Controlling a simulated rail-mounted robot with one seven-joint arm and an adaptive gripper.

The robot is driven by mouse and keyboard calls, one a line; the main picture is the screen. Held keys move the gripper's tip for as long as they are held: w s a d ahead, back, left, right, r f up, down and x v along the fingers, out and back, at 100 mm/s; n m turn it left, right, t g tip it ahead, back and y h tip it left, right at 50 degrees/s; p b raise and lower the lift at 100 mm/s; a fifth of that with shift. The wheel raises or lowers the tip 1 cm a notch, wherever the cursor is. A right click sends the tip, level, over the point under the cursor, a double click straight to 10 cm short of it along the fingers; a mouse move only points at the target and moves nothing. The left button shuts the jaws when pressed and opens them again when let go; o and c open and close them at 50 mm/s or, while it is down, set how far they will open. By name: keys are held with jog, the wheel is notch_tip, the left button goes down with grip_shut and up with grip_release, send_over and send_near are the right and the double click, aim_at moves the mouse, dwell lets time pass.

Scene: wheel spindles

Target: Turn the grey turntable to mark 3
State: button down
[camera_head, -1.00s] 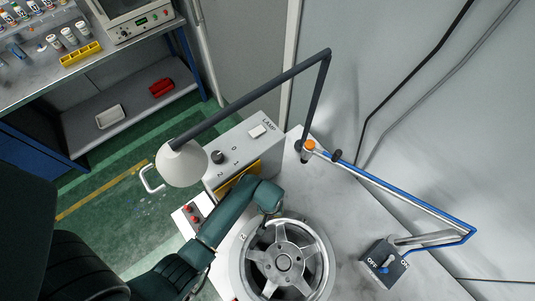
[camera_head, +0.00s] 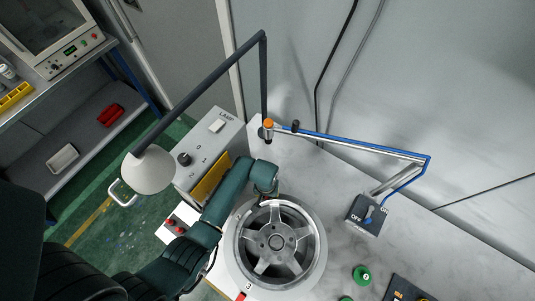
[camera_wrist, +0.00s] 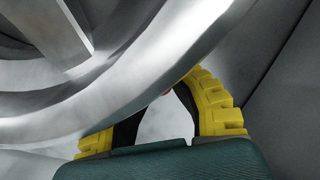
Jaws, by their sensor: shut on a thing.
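The grey turntable (camera_head: 234,272) is a pale round disc on the bench, with a silver five-spoke wheel (camera_head: 276,242) lying on it. A small label reading 3 (camera_head: 248,286) shows on its lower-left rim, close to a red marker (camera_head: 240,296) at the edge. Another mark (camera_head: 238,217), too small to read surely, is at the upper left. My gripper (camera_head: 262,198) is at the far edge of the wheel. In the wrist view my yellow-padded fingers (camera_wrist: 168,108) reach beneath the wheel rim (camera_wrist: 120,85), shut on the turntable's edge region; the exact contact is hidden.
A grey lamp box (camera_head: 210,150) with a dial and a lamp arm stands at the left. A blue-and-grey jointed arm (camera_head: 350,146) runs over the bench to an ON/OFF switch box (camera_head: 366,215). A green button (camera_head: 362,275) is at the right front. Bench between them is clear.

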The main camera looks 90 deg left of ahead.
jog(key=shift+f, duration=0.1)
dwell(0.3)
jog(key=c, duration=0.9)
grip_release()
jog(key=shift+w+a, duration=0.1)
jog(key=shift+w, duration=0.1)
jog(key=shift+c, duration=0.2)
notch_tip(320, 180, up, 12)
jog(key=shift+s, duration=0.2)
